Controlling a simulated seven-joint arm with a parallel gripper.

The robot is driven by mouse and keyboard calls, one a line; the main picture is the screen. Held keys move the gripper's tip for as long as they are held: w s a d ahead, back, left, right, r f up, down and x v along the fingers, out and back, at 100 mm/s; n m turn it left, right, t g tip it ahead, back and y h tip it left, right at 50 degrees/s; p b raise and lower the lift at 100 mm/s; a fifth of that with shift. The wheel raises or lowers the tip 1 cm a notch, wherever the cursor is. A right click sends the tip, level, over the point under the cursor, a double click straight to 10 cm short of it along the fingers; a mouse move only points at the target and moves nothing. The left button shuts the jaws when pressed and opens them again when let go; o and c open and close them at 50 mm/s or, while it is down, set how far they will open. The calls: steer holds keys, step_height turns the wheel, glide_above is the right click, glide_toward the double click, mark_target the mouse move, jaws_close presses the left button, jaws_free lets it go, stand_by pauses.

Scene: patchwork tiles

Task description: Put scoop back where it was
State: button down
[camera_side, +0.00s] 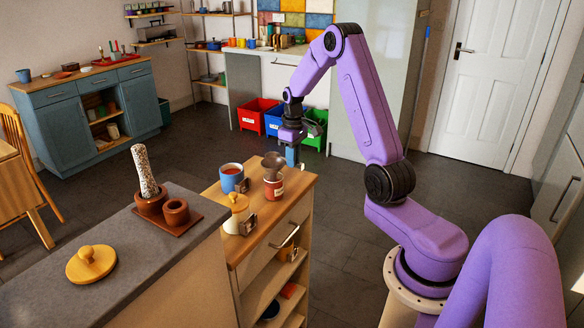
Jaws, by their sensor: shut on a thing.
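My gripper (291,158) points down at the far edge of the wooden cabinet (262,232). It is shut on what seems to be the scoop (273,161), a dark brown rounded shape just left of the fingers. The contact between fingers and scoop is too small to make out. The scoop shows over a red jar (273,188) with a pale label. I cannot tell whether its lower end is inside the jar or in front of it.
A blue mug (231,178) and a cream-and-yellow canister (238,212) stand near the jar, with small cards beside them. The grey counter (150,255) holds a mortar (151,204) with a speckled pestle, a small brown pot (176,211) and a yellow lid (91,263).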

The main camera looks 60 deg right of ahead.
mark_target(292, 178)
steer(key=shift+w+d+f, duration=0.15)
steer(key=shift+w+f, duration=0.1)
steer(key=shift+f, duration=1.7)
steer(key=shift+f, duration=0.2)
steer(key=c, duration=1.1)
jaws_free()
steer(key=shift+c, duration=0.2)
steer(key=shift+r, duration=0.1)
